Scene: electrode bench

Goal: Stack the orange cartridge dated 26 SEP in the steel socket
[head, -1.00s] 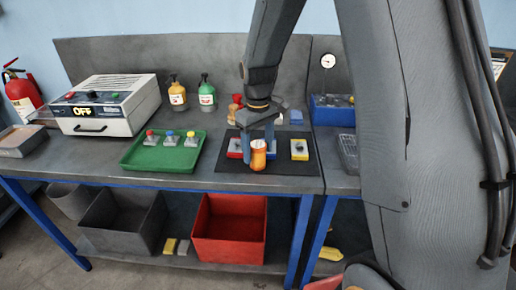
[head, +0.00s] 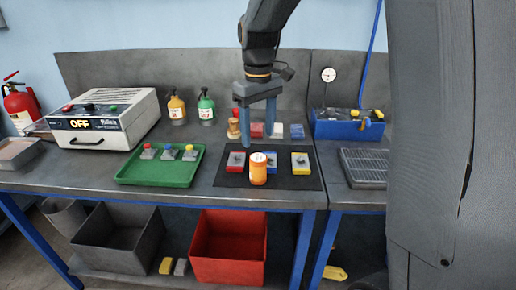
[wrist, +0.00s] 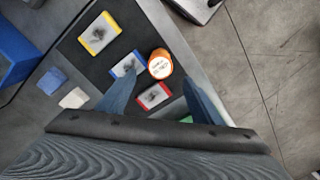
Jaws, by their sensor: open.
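An orange cartridge (head: 258,168) with a pale label stands upright on the black mat (head: 285,183), just in front of the blue-edged block (head: 271,158). Its round white top with small dark print shows in the wrist view (wrist: 160,66); I cannot read a date. My gripper (head: 258,142) is open and empty, its two fingers pointing down above and behind the cartridge. In the wrist view the cartridge appears beyond and between the fingertips. I cannot tell which thing is the steel socket.
A red-edged block (head: 235,161) and a yellow-edged block (head: 300,162) flank the blue one. A green tray (head: 160,176) with three knobbed pieces is left. Small blocks (head: 297,131) stand behind the mat.

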